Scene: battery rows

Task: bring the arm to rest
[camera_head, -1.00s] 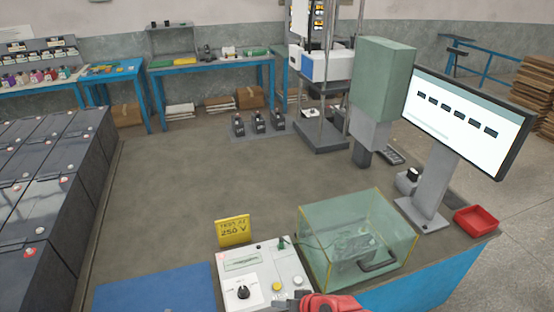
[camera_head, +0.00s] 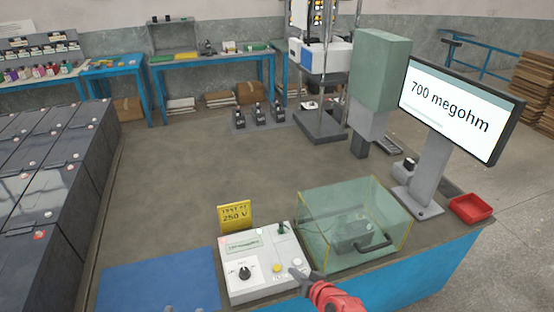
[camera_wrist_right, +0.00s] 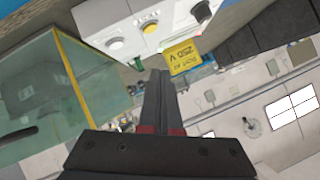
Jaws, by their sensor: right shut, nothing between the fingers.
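My right gripper (camera_head: 300,273) comes in from the bottom of the head view on a red wrist. Its fingers are together and empty, over the right front corner of the white tester box (camera_head: 245,290). The box has a black knob, a yellow button, a small lever and a display with text too small to read. In the right wrist view the closed dark fingers (camera_wrist_right: 158,90) point away from the camera, with nothing between them. Small grey shapes at the bottom edge, over the blue mat (camera_head: 150,285), may be my left gripper; too little shows to tell.
A glass case (camera_head: 335,220) with a black handle stands right of the box. A yellow 250 V sign (camera_head: 235,216) stands behind it. The monitor (camera_head: 455,110) reads 700 megohm. A red tray (camera_head: 470,208) sits near the right edge.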

